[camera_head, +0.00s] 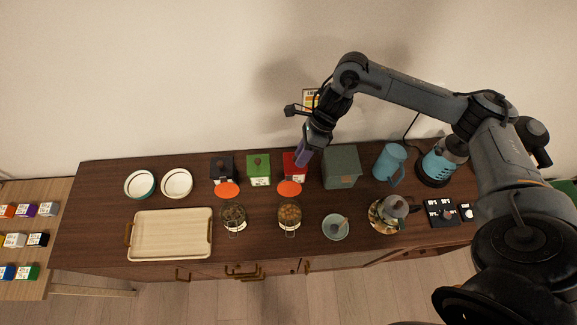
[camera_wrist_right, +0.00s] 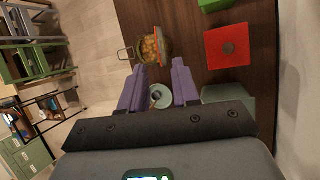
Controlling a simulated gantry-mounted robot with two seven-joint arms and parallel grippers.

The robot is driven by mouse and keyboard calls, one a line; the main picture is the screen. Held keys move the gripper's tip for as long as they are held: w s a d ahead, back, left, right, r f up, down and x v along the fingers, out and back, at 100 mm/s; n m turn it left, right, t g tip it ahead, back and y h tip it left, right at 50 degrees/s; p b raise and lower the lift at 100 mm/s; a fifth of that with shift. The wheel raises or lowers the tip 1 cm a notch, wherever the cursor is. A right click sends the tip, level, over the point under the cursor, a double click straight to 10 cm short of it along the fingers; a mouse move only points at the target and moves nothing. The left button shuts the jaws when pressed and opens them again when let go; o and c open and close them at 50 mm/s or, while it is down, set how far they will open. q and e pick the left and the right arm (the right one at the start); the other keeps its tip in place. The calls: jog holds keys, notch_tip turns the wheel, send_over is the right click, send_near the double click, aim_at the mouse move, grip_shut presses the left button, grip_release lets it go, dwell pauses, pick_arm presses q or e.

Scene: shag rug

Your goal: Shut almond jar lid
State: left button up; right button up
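The almond jar (camera_head: 290,217) is a glass jar of brown nuts at the front middle of the dark counter, with its round orange lid (camera_head: 289,188) swung open toward the back. The jar shows in the right wrist view (camera_wrist_right: 152,48), beyond the fingertips, with the lid edge-on (camera_wrist_right: 158,40) and a wire clasp at its left. My right gripper (camera_head: 303,157) hangs above the back of the counter, near the red canister. Its purple fingers are apart and empty in the wrist view (camera_wrist_right: 159,66). My left gripper is in neither view.
A second jar (camera_head: 234,217) with dark contents and an open orange lid stands to the left. The red canister (camera_head: 290,167), green canister (camera_head: 259,171) and grey-green box (camera_head: 342,168) line the back. A bowl (camera_head: 335,229) stands right of the almond jar; a tray (camera_head: 170,234) lies far left.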

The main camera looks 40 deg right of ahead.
jog(key=p, duration=0.2)
send_near(289, 185)
notch_tip(289, 185, down, 4)
jog(key=w+a, duration=0.2)
jog(key=a, duration=0.1)
jog(key=shift+s+d+f, duration=0.1)
jog(key=shift+s, duration=0.05)
grip_shut()
dwell(0.5)
dwell(0.6)
